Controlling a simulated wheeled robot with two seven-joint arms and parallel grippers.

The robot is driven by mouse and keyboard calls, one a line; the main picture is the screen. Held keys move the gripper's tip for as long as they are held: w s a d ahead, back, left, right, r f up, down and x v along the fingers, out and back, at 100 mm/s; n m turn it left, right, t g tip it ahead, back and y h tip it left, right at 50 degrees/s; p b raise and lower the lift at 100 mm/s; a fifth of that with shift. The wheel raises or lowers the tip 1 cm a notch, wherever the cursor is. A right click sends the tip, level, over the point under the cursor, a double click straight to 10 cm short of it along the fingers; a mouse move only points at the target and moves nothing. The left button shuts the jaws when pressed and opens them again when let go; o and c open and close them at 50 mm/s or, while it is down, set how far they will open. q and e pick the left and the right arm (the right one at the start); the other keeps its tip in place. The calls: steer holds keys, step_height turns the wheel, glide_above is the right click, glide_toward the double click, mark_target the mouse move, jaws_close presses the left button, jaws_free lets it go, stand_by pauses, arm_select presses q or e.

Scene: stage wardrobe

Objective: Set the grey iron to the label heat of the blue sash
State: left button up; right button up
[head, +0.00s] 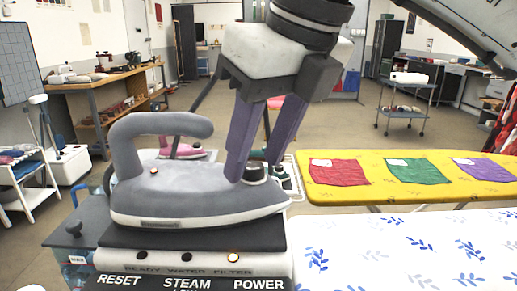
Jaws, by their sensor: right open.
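The grey iron (190,187) rests on a dark station (195,258) at the front, its handle to the left and its tip to the right. A dark knob (254,172) stands on its top near the front. My right gripper (254,170) comes down from above, open, with one purple finger on each side of the knob; I cannot tell whether they touch it. The knob's setting is too small to read. No blue sash is in view. A red cloth (338,173), a green cloth (418,171) and a purple cloth (484,168) lie on a yellow board, with small white labels. My left gripper is not in view.
The yellow ironing board (390,188) is behind at the right. A white board with blue leaves (400,245) fills the front right. A pink iron (183,151) stands behind the grey one. A power light (232,257) glows on the station. A water tank (78,272) is at the left.

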steer(key=p+v, duration=0.1)
steer(key=v, duration=0.9)
steer(key=shift+r, duration=0.15)
steer(key=shift+d, duration=0.1)
